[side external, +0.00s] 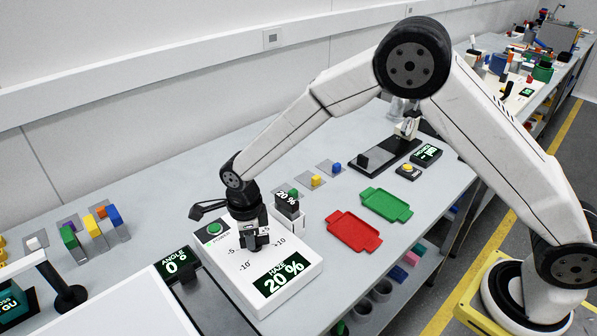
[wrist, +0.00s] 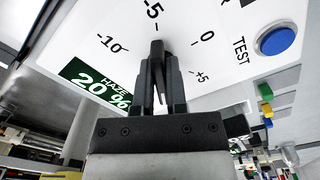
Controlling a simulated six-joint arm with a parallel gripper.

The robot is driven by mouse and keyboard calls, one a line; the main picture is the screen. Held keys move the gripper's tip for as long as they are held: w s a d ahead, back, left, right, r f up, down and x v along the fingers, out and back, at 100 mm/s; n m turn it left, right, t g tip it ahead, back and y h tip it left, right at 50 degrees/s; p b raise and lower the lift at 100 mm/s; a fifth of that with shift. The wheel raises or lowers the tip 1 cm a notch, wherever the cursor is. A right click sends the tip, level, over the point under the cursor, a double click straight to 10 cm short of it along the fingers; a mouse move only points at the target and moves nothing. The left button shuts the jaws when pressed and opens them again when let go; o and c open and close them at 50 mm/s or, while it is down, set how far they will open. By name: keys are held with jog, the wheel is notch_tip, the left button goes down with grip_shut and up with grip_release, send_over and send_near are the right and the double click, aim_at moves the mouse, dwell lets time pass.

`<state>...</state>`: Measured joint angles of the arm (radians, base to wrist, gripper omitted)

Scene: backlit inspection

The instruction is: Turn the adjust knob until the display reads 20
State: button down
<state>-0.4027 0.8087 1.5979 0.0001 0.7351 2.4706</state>
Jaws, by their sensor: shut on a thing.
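The white instrument box (side external: 285,290) has a dial with marks from -10 to +10. Its display (side external: 283,275) reads HAZE 20 %; the same display (wrist: 95,83) shows in the wrist view. My gripper (side external: 257,243) points down over the dial and is shut on the adjust knob. In the wrist view the fingertips of my gripper (wrist: 160,60) close around the dark knob, near the -5 mark. Most of the knob is hidden by the fingers, so its exact pointing is hard to tell.
A green power button (side external: 214,229) and a blue TEST button (wrist: 276,40) are on the box. A small display (side external: 172,266) left of it reads ANGLE 0. Red (side external: 354,232) and green (side external: 387,205) trays lie to the right.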

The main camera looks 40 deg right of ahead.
jog(key=shift+m, duration=0.3)
jog(key=c, duration=0.7)
grip_release()
jog(key=shift+o, duration=0.2)
jog(key=shift+r, duration=0.1)
jog(key=shift+r, duration=3.85)
jog(key=shift+d, duration=0.1)
